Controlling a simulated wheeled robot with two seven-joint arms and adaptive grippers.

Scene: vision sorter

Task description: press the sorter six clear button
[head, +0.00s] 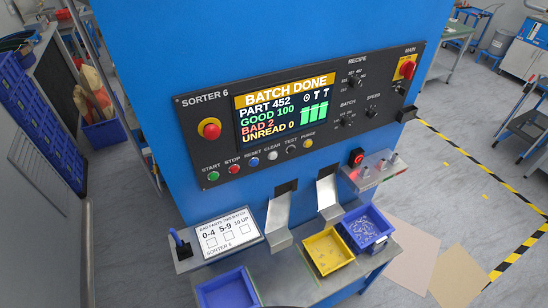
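The sorter six panel (375,92) is a dark strip on the blue machine (180,50), labelled SORTER 6. Along its lower edge is a row of buttons under START, STOP, RESET, CLEAR, TEST and PURGE. The screen (280,108) reads BATCH DONE, PART 452, GOOD 100, BAD 2, UNREAD 0. Nothing covers the button row. Neither of my grippers is in view.
Below the panel, a shelf holds a yellow bin (327,250), a blue bin (368,228) with small parts, another blue bin (228,290) and a bad-parts card (227,234). Two metal chutes (279,220) slope out. A red mushroom button (209,129) sits left of the screen.

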